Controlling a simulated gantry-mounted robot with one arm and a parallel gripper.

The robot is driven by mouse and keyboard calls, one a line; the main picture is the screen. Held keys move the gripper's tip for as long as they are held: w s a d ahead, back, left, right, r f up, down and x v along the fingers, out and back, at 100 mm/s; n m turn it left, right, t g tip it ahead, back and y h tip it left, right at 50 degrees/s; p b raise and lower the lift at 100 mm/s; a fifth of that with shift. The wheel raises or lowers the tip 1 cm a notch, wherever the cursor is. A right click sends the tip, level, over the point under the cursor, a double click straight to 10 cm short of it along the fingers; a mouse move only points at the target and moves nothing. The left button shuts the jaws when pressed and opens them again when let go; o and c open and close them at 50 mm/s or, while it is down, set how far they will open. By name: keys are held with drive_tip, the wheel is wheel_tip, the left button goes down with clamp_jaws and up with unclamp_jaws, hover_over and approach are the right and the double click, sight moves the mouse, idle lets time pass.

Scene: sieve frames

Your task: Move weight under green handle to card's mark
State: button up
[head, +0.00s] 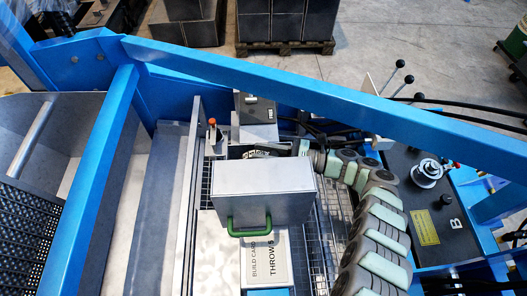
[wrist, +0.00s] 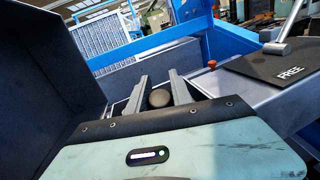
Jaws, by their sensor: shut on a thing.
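A grey box-shaped cover (head: 262,188) with a green handle (head: 250,224) stands in the middle of the head view. The card (head: 266,262), reading "BUILD CARD" and "THROW 5", lies in front of it. The cover hides part of the card, and I cannot make out the mark. My gripper (head: 268,150) is behind the cover, mostly hidden. In the wrist view my gripper (wrist: 158,78) is shut on a round dark thing (wrist: 159,98) between its two fingers. It may be the weight. A dark panel (wrist: 38,85) stands close on the left.
An orange-topped peg (head: 212,131) and a dark box (head: 255,107) stand behind the cover. A blue beam (head: 250,75) crosses above. In the wrist view a dark plate marked "FREE" (wrist: 265,72) lies at right. A lever panel (head: 425,215) is at far right.

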clamp_jaws()
idle(0.8)
